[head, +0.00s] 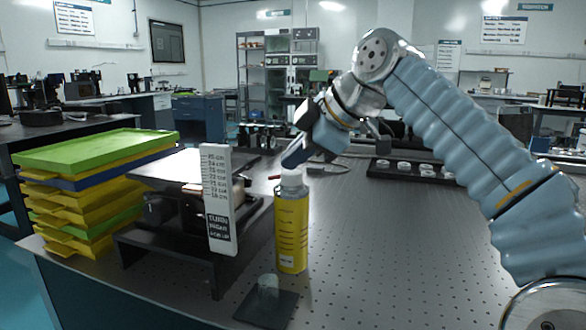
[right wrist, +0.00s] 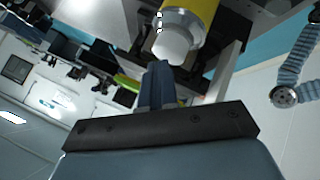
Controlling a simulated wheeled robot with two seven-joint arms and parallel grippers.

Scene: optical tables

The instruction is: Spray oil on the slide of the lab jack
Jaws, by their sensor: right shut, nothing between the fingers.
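A yellow spray can (head: 291,232) stands upright on the perforated table, with a pale top and a small red piece beside it. My right gripper (head: 291,162) is shut and empty, its fingertips at or just above the can's top; contact is unclear. In the right wrist view the shut fingers (right wrist: 158,68) point at the can's white top (right wrist: 175,44). The lab jack (head: 190,210), dark with a flat top, stands left of the can on a black stand, partly hidden behind a white height scale (head: 217,200). My left gripper is not in view.
A translucent cap (head: 268,286) sits on a dark square pad (head: 262,308) in front of the can. Stacked coloured trays (head: 85,185) stand at the left. A black holder with several white round pieces (head: 412,169) lies behind right. The table's right middle is clear.

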